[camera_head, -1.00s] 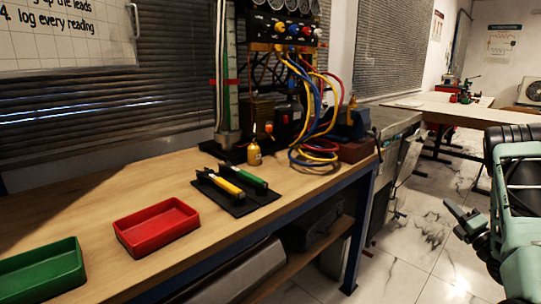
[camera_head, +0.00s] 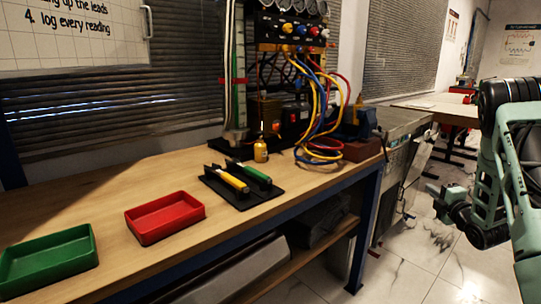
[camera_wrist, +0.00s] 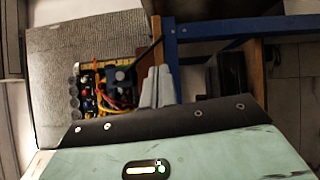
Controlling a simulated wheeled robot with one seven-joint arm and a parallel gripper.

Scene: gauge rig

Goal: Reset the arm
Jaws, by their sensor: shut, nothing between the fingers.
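My arm stands at the right edge of the head view, right of the bench and clear of it. My gripper (camera_head: 432,188) is beside the bench's right end in that picture, small and partly cut up by the arm links. Its fingers are together, with nothing seen between them. In the wrist view the grey fingers of my gripper (camera_wrist: 156,86) show above a mint-green panel of my own arm. The gripper touches nothing that I can see.
The wooden bench (camera_head: 110,215) holds a green tray (camera_head: 48,262), a red tray (camera_head: 165,218), a black holder with yellow and green-handled tools (camera_head: 240,180), a small yellow bottle (camera_head: 260,150) and a gauge rig with looped cables (camera_head: 318,125). Open tiled floor (camera_head: 415,265) lies right of the bench.

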